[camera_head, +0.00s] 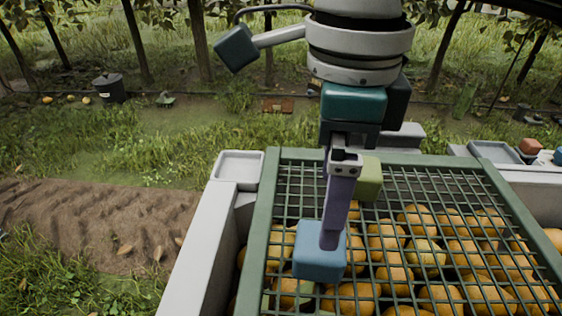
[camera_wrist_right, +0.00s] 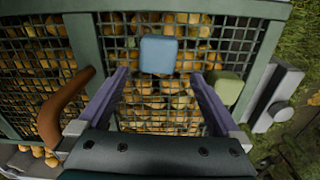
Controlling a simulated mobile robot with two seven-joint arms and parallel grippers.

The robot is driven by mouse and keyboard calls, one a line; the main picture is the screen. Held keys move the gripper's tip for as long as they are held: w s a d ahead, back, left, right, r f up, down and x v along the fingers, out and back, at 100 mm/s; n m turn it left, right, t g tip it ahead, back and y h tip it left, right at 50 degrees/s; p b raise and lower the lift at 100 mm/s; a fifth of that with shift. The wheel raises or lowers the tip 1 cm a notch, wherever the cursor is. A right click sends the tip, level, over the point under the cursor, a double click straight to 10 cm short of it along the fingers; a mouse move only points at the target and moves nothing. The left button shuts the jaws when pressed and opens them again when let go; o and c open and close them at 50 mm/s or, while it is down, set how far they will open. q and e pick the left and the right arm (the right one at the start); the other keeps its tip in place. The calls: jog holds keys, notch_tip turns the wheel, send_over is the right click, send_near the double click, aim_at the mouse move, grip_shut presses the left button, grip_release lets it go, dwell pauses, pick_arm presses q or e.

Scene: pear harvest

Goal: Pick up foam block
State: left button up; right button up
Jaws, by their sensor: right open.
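A light blue block (camera_head: 320,262), likely the foam block, rests on the green mesh lid (camera_head: 269,200) of a crate full of yellow-orange pears. A smaller yellow-green block (camera_head: 371,181) lies on the lid farther back. My right gripper (camera_head: 331,238) reaches down over the lid, its purple finger overlapping the blue block in the head view. In the right wrist view my right gripper (camera_wrist_right: 160,75) is open and empty. The blue block (camera_wrist_right: 158,54) shows between and just beyond its fingertips; contact cannot be told. The green block (camera_wrist_right: 228,88) is outside the right finger. My left gripper is not in view.
A brown curved handle (camera_wrist_right: 65,105) stands left of the fingers in the right wrist view. A shallow grey tray (camera_head: 240,166) is at the crate's back-left corner. A reddish block (camera_head: 530,146) lies far right. A dark bucket (camera_head: 110,88) stands on the ground behind left.

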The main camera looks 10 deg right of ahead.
aim_at(319, 251)
notch_tip(319, 251, down, 10)
jog(key=b, duration=0.3)
jog(key=shift+s+a+r, duration=0.1)
jog(key=shift+a+r, duration=0.05)
jog(key=c, duration=1.2)
jog(key=shift+r, duration=0.2)
jog(key=shift+c, duration=0.2)
